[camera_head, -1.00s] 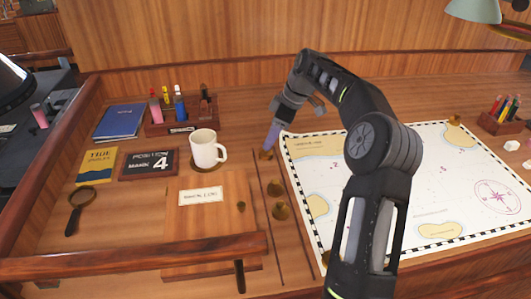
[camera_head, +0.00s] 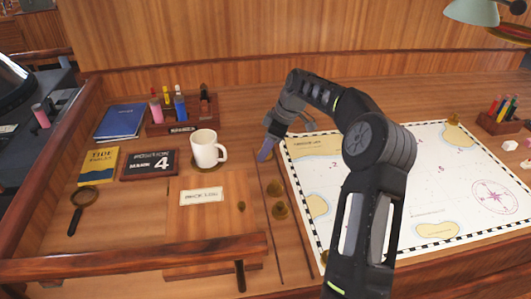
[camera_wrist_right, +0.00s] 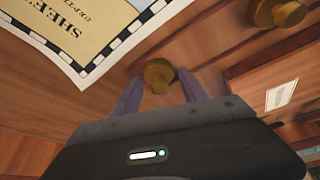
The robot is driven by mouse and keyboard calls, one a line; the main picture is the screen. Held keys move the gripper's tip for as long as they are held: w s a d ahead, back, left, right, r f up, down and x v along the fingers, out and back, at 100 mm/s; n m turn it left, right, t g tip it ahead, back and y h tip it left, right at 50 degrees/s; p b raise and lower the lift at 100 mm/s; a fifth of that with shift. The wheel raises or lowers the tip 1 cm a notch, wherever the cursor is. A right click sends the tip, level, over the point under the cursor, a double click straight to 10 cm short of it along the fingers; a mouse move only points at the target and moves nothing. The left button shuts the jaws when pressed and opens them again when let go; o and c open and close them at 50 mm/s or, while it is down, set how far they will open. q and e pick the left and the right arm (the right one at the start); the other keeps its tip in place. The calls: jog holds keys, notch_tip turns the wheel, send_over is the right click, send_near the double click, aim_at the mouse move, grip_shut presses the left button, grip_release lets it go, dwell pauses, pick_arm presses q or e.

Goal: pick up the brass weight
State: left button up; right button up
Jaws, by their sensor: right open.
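Several brass weights are on the desk. One brass weight (camera_wrist_right: 157,72) shows in the right wrist view just ahead of and between the fingertips of my right gripper (camera_wrist_right: 161,84). The fingers are open on either side, and I cannot tell whether they touch it. In the head view my right gripper (camera_head: 265,152) reaches down at the far end of the grooved strip, and its fingers mostly hide that weight. My left gripper is not in view.
The nautical chart (camera_head: 405,175) lies right of the strip. A white mug (camera_head: 205,149), a pen holder (camera_head: 183,126), the Mark 4 plaque (camera_head: 149,163) and a magnifying glass (camera_head: 84,197) are to the left. A wooden rail (camera_head: 130,266) edges the front.

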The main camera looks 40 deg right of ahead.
grip_shut()
dwell(0.5)
